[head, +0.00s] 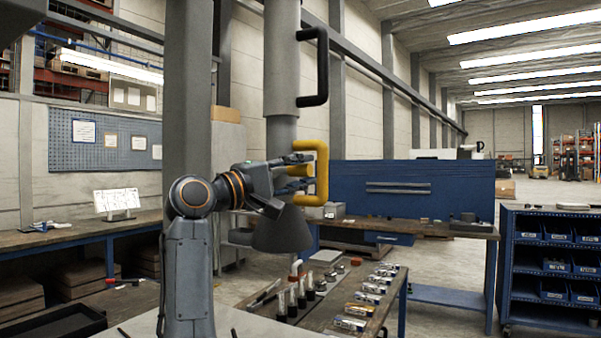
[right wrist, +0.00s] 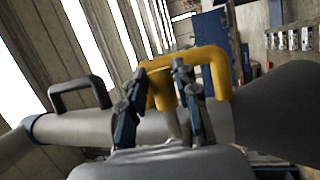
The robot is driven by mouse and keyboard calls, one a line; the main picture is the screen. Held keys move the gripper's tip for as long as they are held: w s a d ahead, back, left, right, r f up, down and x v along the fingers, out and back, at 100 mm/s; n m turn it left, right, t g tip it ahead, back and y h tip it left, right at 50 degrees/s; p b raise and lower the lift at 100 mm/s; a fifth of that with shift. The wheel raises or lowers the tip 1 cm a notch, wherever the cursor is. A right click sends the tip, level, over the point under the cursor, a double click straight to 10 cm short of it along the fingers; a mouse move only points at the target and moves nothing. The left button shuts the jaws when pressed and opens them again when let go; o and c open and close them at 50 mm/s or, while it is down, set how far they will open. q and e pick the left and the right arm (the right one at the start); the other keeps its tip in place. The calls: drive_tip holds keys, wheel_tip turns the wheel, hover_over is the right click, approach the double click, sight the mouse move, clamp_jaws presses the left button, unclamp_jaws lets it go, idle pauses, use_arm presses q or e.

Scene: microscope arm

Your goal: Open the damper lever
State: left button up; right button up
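A thin grey stem runs from the lever. The yellow handle (right wrist: 205,58) passes just beyond the fingertips. My left gripper is not in view.
A black handle (head: 324,66) sits higher on the tube. A dark grey hood (head: 282,230) hangs below my gripper. A bench (head: 335,312) with bottles and small parts stands under it. A blue-backed workbench (head: 410,188) is behind at right.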

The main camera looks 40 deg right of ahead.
drive_tip(key=shift+o, duration=0.9)
drive_tip(key=v, duration=1.2)
drive_tip(key=shift+f, duration=0.15)
